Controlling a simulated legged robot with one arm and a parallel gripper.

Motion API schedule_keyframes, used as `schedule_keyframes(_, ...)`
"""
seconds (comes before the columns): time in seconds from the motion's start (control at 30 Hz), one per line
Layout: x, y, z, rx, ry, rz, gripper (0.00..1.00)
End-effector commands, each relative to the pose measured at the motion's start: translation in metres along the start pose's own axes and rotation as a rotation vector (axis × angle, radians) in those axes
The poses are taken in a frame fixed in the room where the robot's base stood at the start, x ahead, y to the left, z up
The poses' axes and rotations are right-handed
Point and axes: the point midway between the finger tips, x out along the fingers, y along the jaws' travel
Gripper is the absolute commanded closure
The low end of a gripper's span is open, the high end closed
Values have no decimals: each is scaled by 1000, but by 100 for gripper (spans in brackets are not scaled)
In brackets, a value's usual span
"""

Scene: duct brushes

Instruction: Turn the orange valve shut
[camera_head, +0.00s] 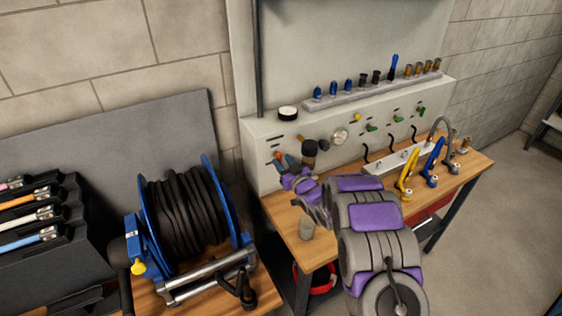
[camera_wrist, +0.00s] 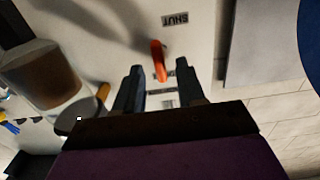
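The orange valve (camera_wrist: 158,60) is a small lever on the pale panel. In the wrist view its lower end shows between the tips of my gripper (camera_wrist: 158,76). The two dark blue-grey fingers are apart, one on each side of the lever. I cannot tell whether either finger touches it. A "SHUT" label (camera_wrist: 175,20), upside down in this view, lies above the lever. In the head view a bit of the orange valve (camera_head: 278,155) shows at the left of the panel, beside my gripper (camera_head: 284,162), which partly hides that area.
A dark-topped cylinder (camera_head: 309,148) stands close right of my gripper; it looms at left in the wrist view (camera_wrist: 45,75). A gauge (camera_head: 340,136) and green-handled valves (camera_head: 371,127) sit further right. A blue hose reel (camera_head: 185,220) is at left. Yellow and blue tools (camera_head: 407,172) stand on the bench.

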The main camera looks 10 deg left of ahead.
Motion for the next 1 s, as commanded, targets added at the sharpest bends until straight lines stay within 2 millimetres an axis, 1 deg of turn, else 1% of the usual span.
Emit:
schedule_keyframes(0.1,11,0,2,1,-2,0,61)
schedule_keyframes(0.23,18,-1,2,1,-3,-1,61)
schedule_keyframes(0.6,20,-1,1,1,-2,0,62)
schedule_keyframes(1.0,20,-1,1,1,-2,0,100)
